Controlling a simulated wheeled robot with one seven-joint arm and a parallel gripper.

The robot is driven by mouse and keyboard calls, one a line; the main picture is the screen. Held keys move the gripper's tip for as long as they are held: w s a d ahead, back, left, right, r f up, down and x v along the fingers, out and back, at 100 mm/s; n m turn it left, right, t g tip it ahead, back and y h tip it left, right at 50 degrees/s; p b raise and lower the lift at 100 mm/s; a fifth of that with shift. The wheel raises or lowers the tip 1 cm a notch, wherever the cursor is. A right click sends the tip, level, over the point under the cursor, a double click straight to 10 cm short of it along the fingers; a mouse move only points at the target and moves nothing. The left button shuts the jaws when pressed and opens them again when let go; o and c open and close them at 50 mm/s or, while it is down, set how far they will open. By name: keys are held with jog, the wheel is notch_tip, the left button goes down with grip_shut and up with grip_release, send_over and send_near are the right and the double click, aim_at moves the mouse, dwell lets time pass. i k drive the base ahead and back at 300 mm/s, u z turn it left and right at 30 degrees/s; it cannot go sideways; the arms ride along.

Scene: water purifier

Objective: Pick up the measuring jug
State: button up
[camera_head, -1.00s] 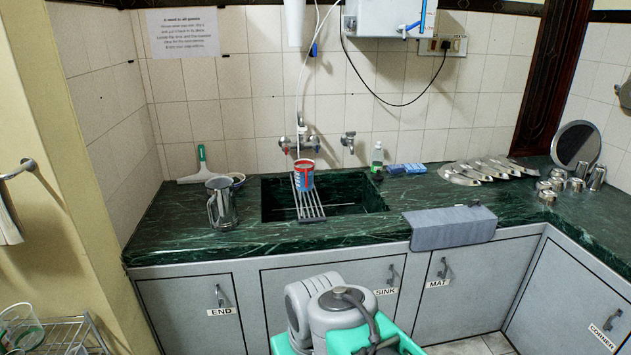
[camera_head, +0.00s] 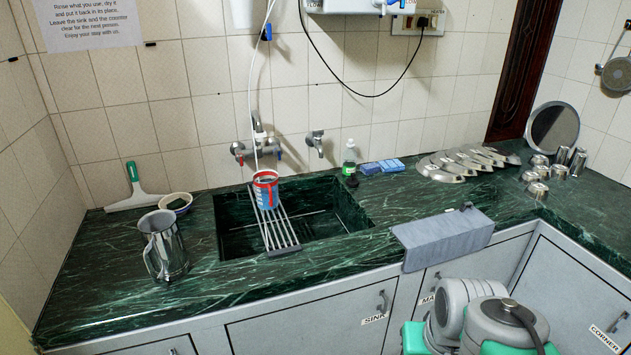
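A shiny metal jug (camera_head: 168,247) with a handle on its left side stands upright on the dark green counter, left of the sink. I see no measuring marks on it. A clear container with some green on it showed on a wire rack at the lower left earlier; it is outside the view now, and I cannot tell whether it is the measuring jug. My gripper is not in view; only grey and green parts of my own body show at the lower right.
A red and blue cup (camera_head: 266,193) stands on a slatted metal rack (camera_head: 283,238) across the sink (camera_head: 330,215). A small bowl (camera_head: 176,203) and a squeegee (camera_head: 134,192) are behind the metal jug. A grey mat (camera_head: 440,240) hangs over the counter edge. Metal plates (camera_head: 470,160) lie at right.

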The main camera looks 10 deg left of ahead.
aim_at(266, 180)
jog(key=z, duration=0.1)
jog(key=i, duration=0.9)
jog(key=u, duration=0.8)
jog(key=i, duration=0.5)
jog(key=u, duration=0.5)
